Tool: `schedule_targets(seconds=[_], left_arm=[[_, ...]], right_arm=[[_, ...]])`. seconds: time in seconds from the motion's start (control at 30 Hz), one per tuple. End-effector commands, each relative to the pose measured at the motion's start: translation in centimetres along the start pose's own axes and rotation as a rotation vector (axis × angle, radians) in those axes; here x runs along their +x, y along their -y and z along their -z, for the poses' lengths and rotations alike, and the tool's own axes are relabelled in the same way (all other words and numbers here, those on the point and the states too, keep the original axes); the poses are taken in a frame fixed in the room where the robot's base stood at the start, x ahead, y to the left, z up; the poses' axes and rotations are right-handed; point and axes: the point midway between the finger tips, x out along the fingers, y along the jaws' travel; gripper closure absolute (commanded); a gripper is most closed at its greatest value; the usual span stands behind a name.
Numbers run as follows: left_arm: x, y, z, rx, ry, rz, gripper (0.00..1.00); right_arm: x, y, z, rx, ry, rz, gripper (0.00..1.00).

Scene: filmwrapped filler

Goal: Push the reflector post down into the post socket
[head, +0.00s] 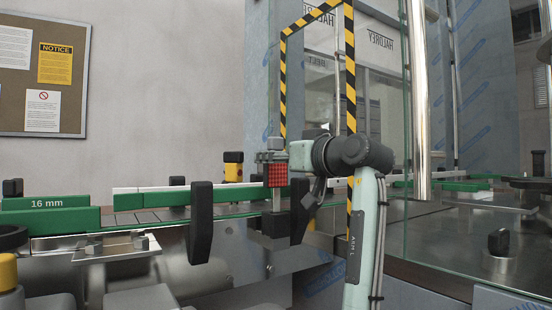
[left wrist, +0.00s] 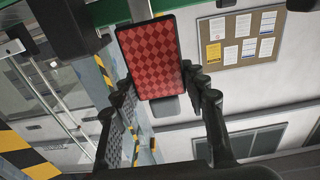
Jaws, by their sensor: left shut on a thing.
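The reflector post carries a red checkered reflector (head: 277,174), which stands upright at the conveyor's front side in the head view. In the left wrist view the reflector (left wrist: 150,58) fills the space between the finger ends. My left gripper (head: 271,156) comes from the right and is shut on the post at its upper part, just above the red face. Below the reflector a short grey stem (head: 276,201) runs down to a dark block that looks like the post socket (head: 275,225). How deep the stem sits in it I cannot tell. My right gripper is not in view.
Black upright brackets stand left (head: 200,222) and right (head: 299,212) of the post. The conveyor with green guide rails (head: 50,220) runs behind. A yellow-black striped frame (head: 350,75) and a glass panel (head: 440,130) stand behind and right of my arm.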

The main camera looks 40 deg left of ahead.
Motion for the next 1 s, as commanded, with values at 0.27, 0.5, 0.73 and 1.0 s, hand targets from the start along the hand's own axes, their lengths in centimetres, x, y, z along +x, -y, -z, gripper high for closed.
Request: schedule_targets(seconds=[0.27,0.5,0.73,1.0], left_arm=[[-0.02,0.0,-0.24,-0.001,-0.001,0.0,0.9],[-0.02,0.01,-0.48,-0.001,-0.001,0.0,0.9],[0.0,0.0,-0.59,0.0,0.0,0.0,0.9],[0.0,-0.01,-0.63,0.001,0.001,0.0,0.36]], right_arm=[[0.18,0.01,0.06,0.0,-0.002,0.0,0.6],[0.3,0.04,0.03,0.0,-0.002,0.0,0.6],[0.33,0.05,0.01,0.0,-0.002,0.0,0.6],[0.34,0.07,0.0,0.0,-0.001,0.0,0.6]])
